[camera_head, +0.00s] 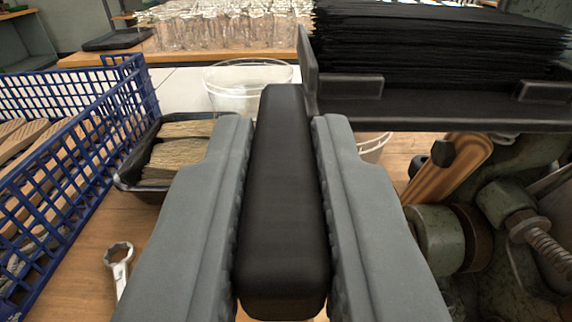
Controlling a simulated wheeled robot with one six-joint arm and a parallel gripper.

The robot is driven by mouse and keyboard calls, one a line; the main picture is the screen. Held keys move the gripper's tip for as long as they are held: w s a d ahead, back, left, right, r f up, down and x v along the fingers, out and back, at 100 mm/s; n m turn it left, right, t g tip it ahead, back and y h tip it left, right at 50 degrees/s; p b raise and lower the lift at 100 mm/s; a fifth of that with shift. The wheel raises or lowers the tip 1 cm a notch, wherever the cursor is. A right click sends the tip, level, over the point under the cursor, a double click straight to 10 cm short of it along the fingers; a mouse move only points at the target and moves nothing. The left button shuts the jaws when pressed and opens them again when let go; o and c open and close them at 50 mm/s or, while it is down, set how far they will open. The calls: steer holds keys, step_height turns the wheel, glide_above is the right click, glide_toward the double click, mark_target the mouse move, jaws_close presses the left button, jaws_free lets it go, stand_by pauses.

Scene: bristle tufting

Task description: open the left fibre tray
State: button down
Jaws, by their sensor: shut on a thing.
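My gripper (282,122) is in the middle of the view, its two grey fingers closed on the sides of a black, rounded bar-shaped handle (285,210). The bar's far end reaches close to a dark tray (345,88) at the upper right, which holds a thick stack of black fibres (440,45). I cannot tell whether the bar is joined to this tray. A smaller black tray (128,183) with tan fibre bundles (180,145) lies left of my gripper, partly hidden by the left finger.
A blue wire crate (95,130) with wooden pieces stands at the left. A wrench (118,262) lies on the wooden bench. A clear tub (245,75) and several glass jars (215,28) are behind. Green machine parts (440,235) crowd the right side.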

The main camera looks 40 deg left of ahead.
steer(key=c, duration=1.4)
jaws_free()
steer(key=shift+s+a, duration=0.15)
steer(key=shift+a, duration=0.1)
steer(key=shift+o, duration=0.2)
steer(key=shift+d, duration=0.1)
steer(key=v, duration=1.7)
steer(key=shift+s, duration=0.15)
steer(key=shift+d, duration=0.1)
